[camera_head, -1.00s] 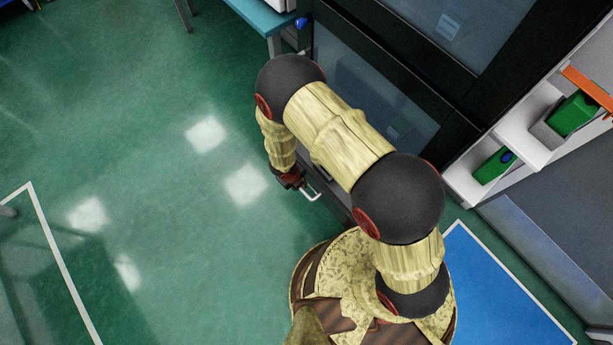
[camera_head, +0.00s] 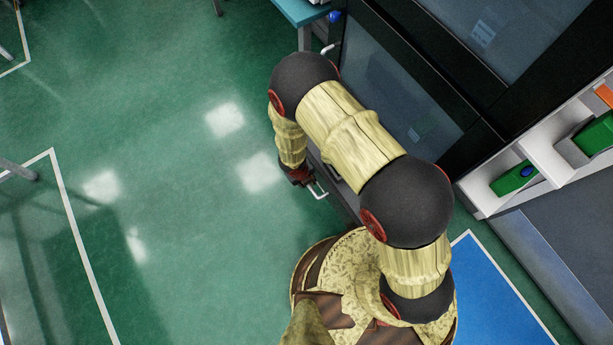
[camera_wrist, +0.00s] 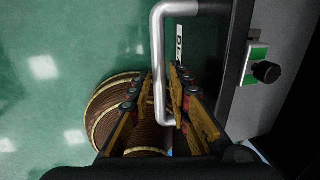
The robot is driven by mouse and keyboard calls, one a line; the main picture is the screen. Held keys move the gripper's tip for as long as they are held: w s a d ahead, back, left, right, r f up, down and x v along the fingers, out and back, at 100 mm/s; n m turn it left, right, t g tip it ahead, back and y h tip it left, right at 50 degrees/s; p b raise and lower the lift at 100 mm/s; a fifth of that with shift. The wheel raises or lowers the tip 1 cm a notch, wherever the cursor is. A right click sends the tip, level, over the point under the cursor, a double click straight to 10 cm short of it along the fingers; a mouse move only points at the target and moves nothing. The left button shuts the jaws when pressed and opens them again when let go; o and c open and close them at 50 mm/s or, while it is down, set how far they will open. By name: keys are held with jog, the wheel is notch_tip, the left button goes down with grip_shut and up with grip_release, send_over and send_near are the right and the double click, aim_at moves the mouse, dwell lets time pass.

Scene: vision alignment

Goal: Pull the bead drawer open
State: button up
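The bead drawer's handle is a grey metal U-shaped bar (camera_wrist: 158,65), large in the wrist view. It also shows as a small pale bar (camera_head: 318,190) beside my gripper in the head view. My gripper (camera_wrist: 152,80) has its two fingers apart, with the bar between them. The bar lies nearer the right finger; I cannot tell if they touch. In the head view my gripper (camera_head: 300,177) is small and partly hidden by my arm. The drawer front is mostly hidden by my arm, so I cannot tell how far it stands out.
A dark cabinet with glass panels (camera_head: 400,100) stands behind my arm. A grey panel (camera_wrist: 275,35) with a black knob (camera_wrist: 266,72) is right of the handle. White shelving with green boxes (camera_head: 515,178) stands right. The green floor (camera_head: 180,200) at left is open.

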jog(key=shift+o, duration=1.3)
jog(key=shift+r, duration=0.1)
jog(key=shift+a+r, duration=0.1)
jog(key=shift+r, duration=0.15)
notch_tip(320, 180, up, 11)
jog(key=s+a, duration=0.1)
jog(key=shift+s+a, duration=0.15)
jog(key=shift+a, duration=0.2)
